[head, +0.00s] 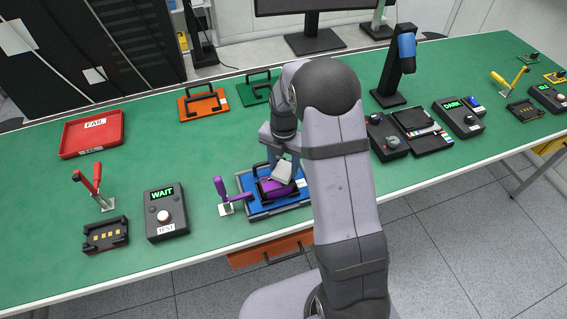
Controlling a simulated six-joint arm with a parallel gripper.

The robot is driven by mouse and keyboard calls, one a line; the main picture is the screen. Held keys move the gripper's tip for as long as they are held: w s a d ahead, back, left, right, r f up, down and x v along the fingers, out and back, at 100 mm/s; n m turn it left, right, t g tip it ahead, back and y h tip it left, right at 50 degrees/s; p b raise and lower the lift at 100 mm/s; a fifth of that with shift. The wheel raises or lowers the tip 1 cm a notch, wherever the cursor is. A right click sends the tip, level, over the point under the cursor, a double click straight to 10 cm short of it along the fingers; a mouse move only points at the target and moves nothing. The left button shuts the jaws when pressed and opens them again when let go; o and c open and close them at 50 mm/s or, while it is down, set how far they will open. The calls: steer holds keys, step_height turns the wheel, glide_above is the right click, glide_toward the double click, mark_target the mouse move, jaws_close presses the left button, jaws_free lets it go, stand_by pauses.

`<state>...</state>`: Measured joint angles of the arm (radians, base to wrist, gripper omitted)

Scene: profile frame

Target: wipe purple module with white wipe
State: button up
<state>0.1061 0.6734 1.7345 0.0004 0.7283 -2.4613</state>
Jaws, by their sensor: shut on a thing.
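The purple module (266,188) sits in a blue fixture (257,209) at the front middle of the green bench. My gripper (283,160) is above the module, partly hidden by my own arm. It is shut on the white wipe (283,172), which is pale and crumpled-looking. The wipe is at or just over the module's top right part; I cannot tell whether they touch. A purple-handled toggle clamp (222,193) stands at the fixture's left, its handle upright.
A box reading WAIT (165,214), a red-handled clamp (91,185) and a red FAIL tray (92,134) are to the left. Orange (203,103) and green (257,92) handled plates lie behind. A blue-headed stand (394,70) and a DARK box (459,117) are to the right.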

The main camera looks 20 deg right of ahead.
mark_target(288, 180)
steer(key=s, duration=0.3)
steer(key=shift+s, duration=0.35)
steer(key=shift+s+f+b, duration=0.15)
steer(key=shift+f+b, duration=0.1)
steer(key=shift+b, duration=0.3)
steer(key=w, duration=0.1)
steer(key=w+p, duration=0.1)
steer(key=w, duration=0.1)
steer(key=shift+w+r, duration=0.2)
steer(key=shift+r, duration=0.2)
steer(key=shift+w+f, duration=0.15)
steer(key=shift+w, duration=0.15)
step_height(288, 180, up, 3)
steer(key=shift+w+f+p, duration=0.1)
steer(key=shift+f+p, duration=0.1)
steer(key=shift+p, duration=0.6)
step_height(288, 180, up, 6)
steer(key=p, duration=0.4)
steer(key=shift+f, duration=0.15)
steer(key=shift+f, duration=0.1)
